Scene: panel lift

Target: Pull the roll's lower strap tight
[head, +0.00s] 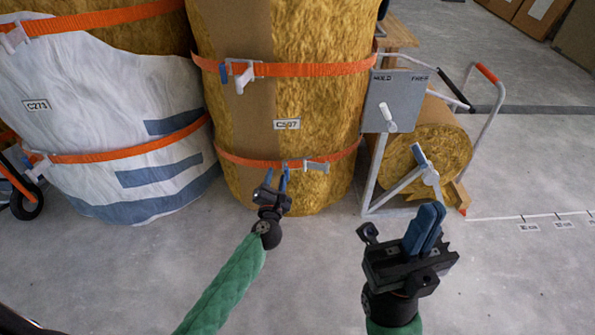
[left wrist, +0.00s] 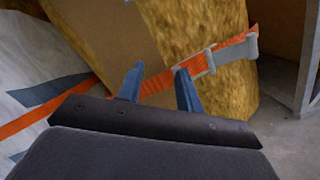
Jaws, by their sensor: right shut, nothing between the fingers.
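The yellow roll labelled C507 (head: 315,115) stands upright, wrapped by an orange lower strap (head: 240,160) near its base. A light grey buckle (head: 292,164) and a grey strap end (head: 317,167) sit at its front. My left gripper (head: 276,180) is open just in front of the strap, left of the buckle. In the left wrist view the orange strap (left wrist: 156,84) shows across the gap between the blue fingers (left wrist: 160,88), with the buckle (left wrist: 196,65) beside the right finger; contact cannot be told. My right gripper (head: 425,230) is shut and empty, over the floor at right.
An upper orange strap (head: 315,69) circles the same roll. A white-wrapped roll (head: 95,120) with its own straps stands close at left. A trolley frame with a grey panel (head: 395,95) and a smaller lying roll (head: 440,145) stands at right. The front floor is clear.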

